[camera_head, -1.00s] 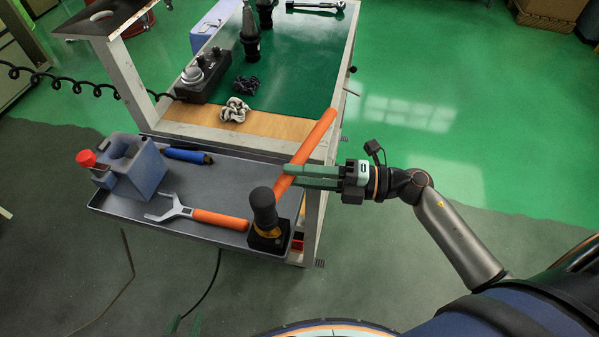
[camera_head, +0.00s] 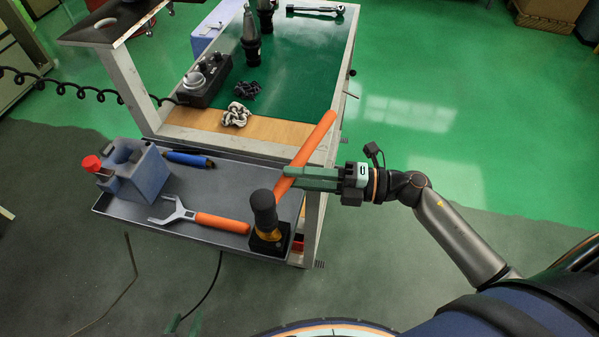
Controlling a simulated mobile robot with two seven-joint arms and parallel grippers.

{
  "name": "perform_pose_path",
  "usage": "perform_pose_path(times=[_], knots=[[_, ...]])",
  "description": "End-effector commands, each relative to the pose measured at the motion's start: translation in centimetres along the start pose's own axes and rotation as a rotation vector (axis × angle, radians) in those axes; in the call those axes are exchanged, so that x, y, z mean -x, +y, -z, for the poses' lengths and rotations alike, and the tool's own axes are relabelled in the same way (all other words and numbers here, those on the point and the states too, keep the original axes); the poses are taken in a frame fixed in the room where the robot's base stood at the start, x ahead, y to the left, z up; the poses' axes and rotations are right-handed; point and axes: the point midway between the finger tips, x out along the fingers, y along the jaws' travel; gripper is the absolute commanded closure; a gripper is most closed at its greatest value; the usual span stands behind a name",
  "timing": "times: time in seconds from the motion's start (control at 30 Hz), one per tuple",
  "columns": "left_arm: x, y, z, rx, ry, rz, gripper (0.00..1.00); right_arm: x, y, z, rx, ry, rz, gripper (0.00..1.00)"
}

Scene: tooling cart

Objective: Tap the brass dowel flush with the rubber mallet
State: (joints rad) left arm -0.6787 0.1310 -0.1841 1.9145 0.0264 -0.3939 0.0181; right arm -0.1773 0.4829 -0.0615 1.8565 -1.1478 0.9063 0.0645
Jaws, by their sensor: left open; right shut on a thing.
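The rubber mallet's orange handle (camera_head: 318,137) slants down to the left from above the tray's right end. Its lower end meets a black cylindrical head (camera_head: 263,208). My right gripper (camera_head: 290,178), coming from the right, is shut on the handle just above the head. The head is over a black block (camera_head: 266,244) at the tray's right end, with a yellow-orange patch between them. The brass dowel cannot be made out clearly; the head covers the block's top, and contact cannot be told. My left gripper (camera_head: 185,324) shows only green fingertips at the bottom edge, apart and empty.
The grey tray (camera_head: 235,178) holds a blue-grey jug (camera_head: 142,175) with a red cap, a blue tool (camera_head: 190,159) and an orange-handled wrench (camera_head: 218,222). A cart post (camera_head: 315,215) stands right of the block. The green upper top (camera_head: 300,70) is behind.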

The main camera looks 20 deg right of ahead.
Motion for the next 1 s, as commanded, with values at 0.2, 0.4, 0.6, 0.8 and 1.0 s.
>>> perform_pose_path(times=[0.2,0.4,0.6,0.8,1.0], knots=[[-2.4,-0.2,-2.7,0.0,-0.003,0.0,0.5,0.0,-4.0,0.0,0.001,0.001,-0.005,1.0],[-2.0,-0.2,-2.4,0.0,-0.003,0.0,0.5,0.0,-3.7,0.0,0.003,0.001,-0.003,1.0],[-0.5,0.0,-0.6,0.0,-0.002,0.0,0.5,0.0,-1.3,0.0,0.003,0.001,-0.003,1.0],[1.6,0.1,1.8,0.0,0.0,0.0,0.5,0.0,2.0,0.0,0.003,0.001,-0.005,1.0],[2.7,0.2,3.1,0.0,0.003,0.0,0.5,0.0,3.6,0.0,0.002,0.002,-0.005,1.0]])
